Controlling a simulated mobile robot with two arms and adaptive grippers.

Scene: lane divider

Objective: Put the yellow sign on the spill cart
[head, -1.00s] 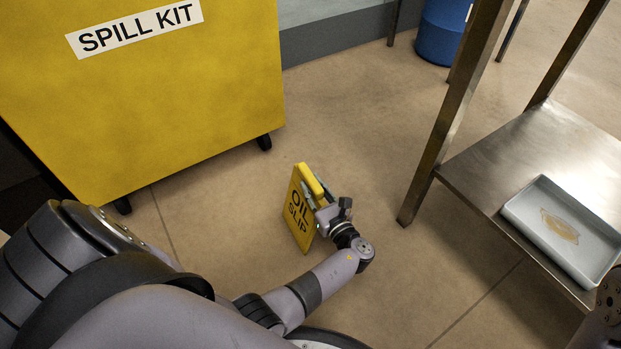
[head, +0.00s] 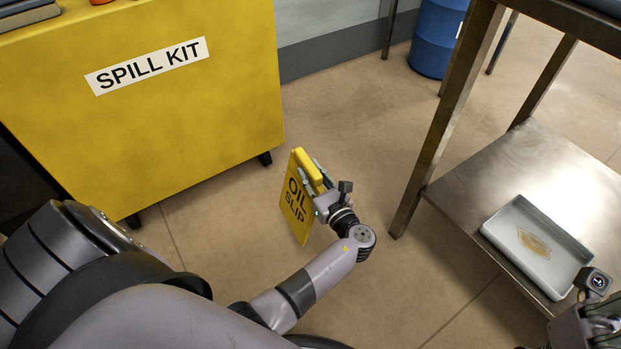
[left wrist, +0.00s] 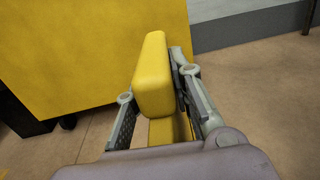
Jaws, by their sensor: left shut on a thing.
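The yellow sign (head: 296,208), with "OIL SLIP" in black, is held upright and slightly tilted, apparently just above the floor. My left gripper (head: 313,176) is shut on its thick top edge. In the left wrist view the sign's yellow top (left wrist: 153,78) sits between the two fingers. The spill cart (head: 190,110) is a big yellow box on casters, labelled "SPILL KIT", left of and beyond the sign. A strip of its top shows at the upper left. My right gripper (head: 597,305) is partly in view at the lower right; its fingers are unclear.
Books (head: 28,14) and an orange item (head: 101,2) lie on the cart's top. A steel table (head: 480,185) stands at right, with a grey tray (head: 493,236) on its lower shelf. A blue drum (head: 437,45) stands behind. Floor between cart and table is clear.

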